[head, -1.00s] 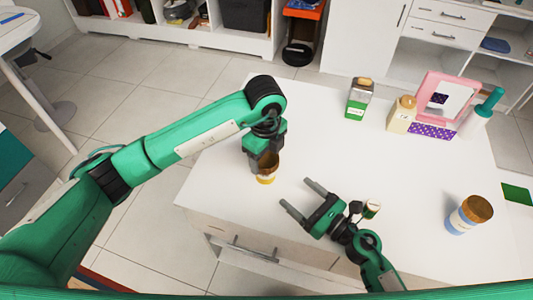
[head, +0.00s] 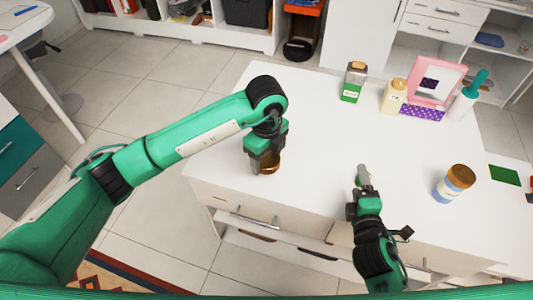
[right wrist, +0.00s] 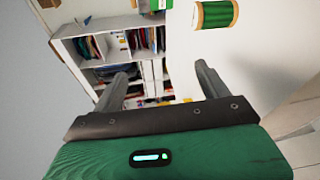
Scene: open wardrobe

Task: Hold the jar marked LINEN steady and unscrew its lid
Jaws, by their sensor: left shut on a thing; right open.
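My left gripper (head: 266,158) is shut on a jar with a golden-brown top (head: 271,165), near the front left of the white table in the head view. The gripper hides most of this jar, and no marking on it can be read. A second jar (head: 447,190), with a brown lid (head: 461,176) and a blue and white body, stands on the table at the right. Its label is too small to read. My right gripper (head: 364,180) lies between the two jars, apart from both. Its fingers show spread and empty in the right wrist view (right wrist: 163,80).
A green thread spool (right wrist: 214,14) shows at the top of the right wrist view. The middle of the table is clear.

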